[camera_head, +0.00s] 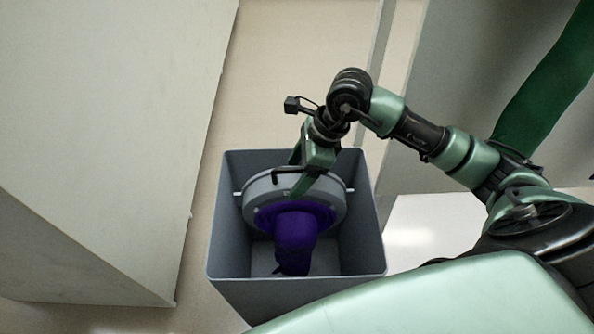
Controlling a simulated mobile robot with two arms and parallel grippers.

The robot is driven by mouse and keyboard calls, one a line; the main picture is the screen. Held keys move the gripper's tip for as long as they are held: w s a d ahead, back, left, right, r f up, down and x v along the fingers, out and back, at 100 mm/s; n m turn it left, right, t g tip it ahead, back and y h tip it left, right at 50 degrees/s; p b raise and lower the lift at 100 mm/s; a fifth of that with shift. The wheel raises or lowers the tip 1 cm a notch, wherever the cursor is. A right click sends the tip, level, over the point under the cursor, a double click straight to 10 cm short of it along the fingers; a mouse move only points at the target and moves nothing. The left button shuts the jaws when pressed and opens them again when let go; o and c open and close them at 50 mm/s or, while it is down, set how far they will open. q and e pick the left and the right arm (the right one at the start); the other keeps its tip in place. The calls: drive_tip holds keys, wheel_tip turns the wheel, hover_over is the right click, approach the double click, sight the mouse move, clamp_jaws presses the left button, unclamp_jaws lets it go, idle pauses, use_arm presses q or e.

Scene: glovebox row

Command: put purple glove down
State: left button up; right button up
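The purple glove (295,243) hangs down from a round grey ring (259,190), its purple cuff spread inside the ring. Ring and glove are inside the upper part of a grey open-topped bin (228,250), with the glove's lower end toward the bin floor. I cannot tell whether it touches the floor. My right gripper (300,182) reaches down over the bin at the ring's upper edge, fingers at the rim. Its fingers overlap the ring, and their gap is not clear. My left gripper is not in view.
A large pale cabinet or wall panel (100,120) stands to the left of the bin. Beige floor (270,70) shows behind the bin. A grey panel (440,90) and a green hanging strip (545,80) stand at the right, behind my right arm.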

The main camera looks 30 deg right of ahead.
drive_tip(key=shift+r, duration=0.1)
drive_tip(key=shift+r+p, duration=0.65)
drive_tip(key=shift+p, duration=0.15)
use_arm(q)
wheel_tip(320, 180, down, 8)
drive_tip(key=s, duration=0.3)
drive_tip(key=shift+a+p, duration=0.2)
drive_tip(key=shift+p, duration=0.25)
use_arm(e)
drive_tip(key=v, duration=1.1)
drive_tip(key=shift+d+r, duration=0.2)
drive_tip(key=shift+r, duration=0.15)
drive_tip(key=shift+s, duration=0.1)
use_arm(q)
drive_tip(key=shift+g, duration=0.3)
